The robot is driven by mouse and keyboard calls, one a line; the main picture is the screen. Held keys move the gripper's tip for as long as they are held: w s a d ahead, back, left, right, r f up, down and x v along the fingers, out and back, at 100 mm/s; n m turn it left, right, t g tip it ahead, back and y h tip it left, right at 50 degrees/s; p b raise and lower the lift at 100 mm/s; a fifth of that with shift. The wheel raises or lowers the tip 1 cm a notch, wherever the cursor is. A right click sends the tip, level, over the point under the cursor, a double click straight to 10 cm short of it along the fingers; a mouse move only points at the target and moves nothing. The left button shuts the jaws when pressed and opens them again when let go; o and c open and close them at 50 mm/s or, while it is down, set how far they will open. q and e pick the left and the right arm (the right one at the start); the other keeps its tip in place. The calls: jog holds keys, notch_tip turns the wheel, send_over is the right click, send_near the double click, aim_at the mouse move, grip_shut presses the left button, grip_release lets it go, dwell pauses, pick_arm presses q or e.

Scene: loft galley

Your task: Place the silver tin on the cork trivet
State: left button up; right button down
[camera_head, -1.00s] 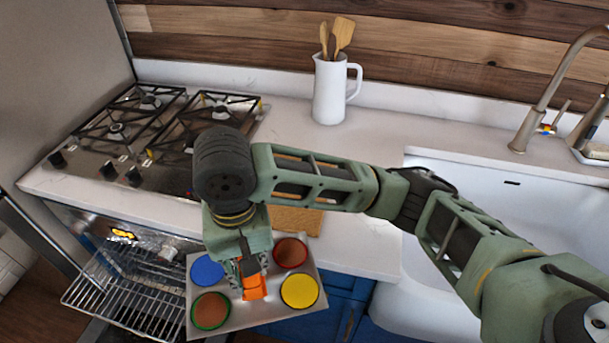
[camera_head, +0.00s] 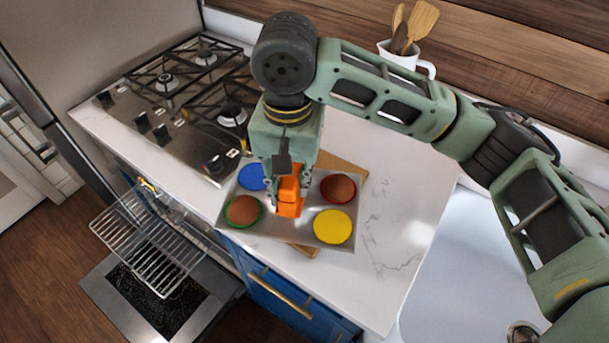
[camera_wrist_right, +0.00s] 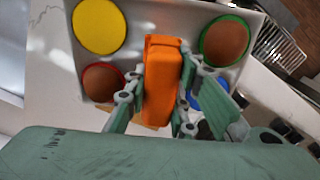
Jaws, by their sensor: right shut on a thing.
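The silver tin (camera_head: 280,233) is a shallow square tray with an orange handle (camera_head: 290,190) in its middle and blue, green, red and yellow round cups around it. My right gripper (camera_head: 287,188) points down and is shut on the orange handle, which also shows between its fingers in the wrist view (camera_wrist_right: 161,85). The cork trivet (camera_head: 345,167) lies on the counter under the tin, mostly hidden. Its edges stick out at the tin's back right and front. I cannot tell whether the tin touches it. My left gripper is not in view.
A gas stove (camera_head: 180,95) is at the left. A white jug (camera_head: 405,58) with wooden utensils stands at the back. The sink (camera_head: 455,265) is at the right. An open oven rack (camera_head: 150,235) juts out below the counter. Marble counter (camera_head: 395,205) beside the tin is clear.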

jog(key=w, duration=0.1)
jog(key=w+f, duration=0.1)
jog(key=w+d+f, duration=0.1)
jog(key=w, duration=0.1)
jog(key=shift+d+f+p, duration=0.1)
jog(key=shift+p, duration=0.25)
jog(key=shift+w+d+f, duration=0.1)
jog(key=shift+w+f, duration=0.35)
jog(key=shift+w, duration=0.2)
jog(key=shift+w+d+f, duration=0.1)
jog(key=shift+w+f, duration=0.3)
jog(key=shift+w, duration=0.2)
notch_tip(320, 180, down, 3)
jog(key=shift+f+p, duration=0.1)
jog(key=shift+p, duration=0.7)
jog(key=shift+f, duration=0.35)
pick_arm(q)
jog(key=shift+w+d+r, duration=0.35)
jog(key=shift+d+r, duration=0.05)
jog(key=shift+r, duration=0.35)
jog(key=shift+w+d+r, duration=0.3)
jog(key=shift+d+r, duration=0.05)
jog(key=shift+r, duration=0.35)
pick_arm(e)
jog(key=shift+f, duration=0.1)
jog(key=c, duration=1.5)
grip_release()
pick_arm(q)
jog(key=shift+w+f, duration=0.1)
